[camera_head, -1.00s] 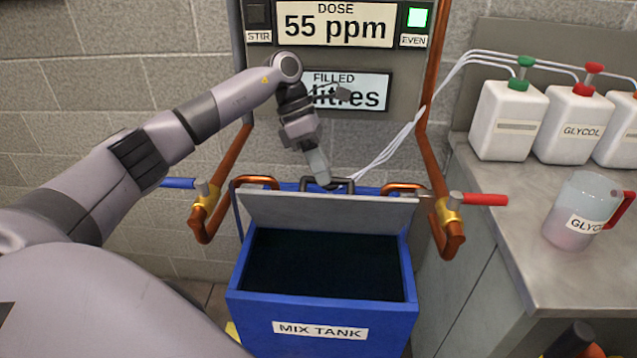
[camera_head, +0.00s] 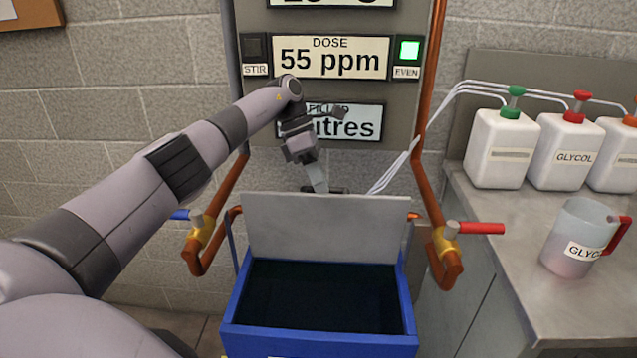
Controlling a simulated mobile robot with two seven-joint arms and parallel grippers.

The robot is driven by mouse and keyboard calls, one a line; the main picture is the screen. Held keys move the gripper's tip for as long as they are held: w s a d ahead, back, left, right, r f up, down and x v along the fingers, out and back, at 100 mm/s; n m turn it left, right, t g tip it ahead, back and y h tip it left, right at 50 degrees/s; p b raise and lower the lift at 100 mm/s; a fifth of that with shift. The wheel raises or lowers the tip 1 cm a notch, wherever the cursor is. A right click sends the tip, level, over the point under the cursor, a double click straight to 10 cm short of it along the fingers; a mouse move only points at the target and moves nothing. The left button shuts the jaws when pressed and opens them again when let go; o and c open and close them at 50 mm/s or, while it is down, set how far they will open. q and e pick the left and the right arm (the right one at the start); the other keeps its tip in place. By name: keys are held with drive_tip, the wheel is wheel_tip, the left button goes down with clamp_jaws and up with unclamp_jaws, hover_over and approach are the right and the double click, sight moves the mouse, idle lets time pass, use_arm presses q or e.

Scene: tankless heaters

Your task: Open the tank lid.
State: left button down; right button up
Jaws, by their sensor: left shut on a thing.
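The blue mix tank (camera_head: 318,340) stands below the panel, with its dark inside showing. Its grey lid (camera_head: 320,228) is raised at the tank's back edge and stands close to upright. My left gripper (camera_head: 320,190) is behind the top edge of the lid, shut on the dark lid handle (camera_head: 345,191). The fingertips and most of the handle are hidden by the lid. My right gripper is not in the head view.
Copper pipes with a blue valve lever (camera_head: 180,214) and a red valve lever (camera_head: 482,228) flank the tank. On the right, a grey counter (camera_head: 500,235) holds white jugs (camera_head: 565,152) and a measuring pitcher (camera_head: 580,236). The dose panel (camera_head: 330,57) is behind my left arm.

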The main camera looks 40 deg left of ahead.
use_arm(q)
drive_tip(key=shift+a+f, duration=0.1)
drive_tip(key=shift+f, duration=0.55)
drive_tip(key=c, duration=1.3)
unclamp_jaws()
drive_tip(key=shift+o, duration=1)
drive_tip(key=shift+w+f, duration=0.15)
wheel_tip(320, 180, up, 20)
drive_tip(key=p, duration=0.6)
drive_tip(key=shift+r, duration=0.25)
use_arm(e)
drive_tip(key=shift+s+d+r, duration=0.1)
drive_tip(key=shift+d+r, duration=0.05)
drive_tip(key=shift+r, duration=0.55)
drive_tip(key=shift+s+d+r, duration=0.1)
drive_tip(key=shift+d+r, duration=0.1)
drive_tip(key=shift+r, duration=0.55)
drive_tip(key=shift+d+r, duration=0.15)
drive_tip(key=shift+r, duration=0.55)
use_arm(q)
drive_tip(key=shift+f, duration=0.1)
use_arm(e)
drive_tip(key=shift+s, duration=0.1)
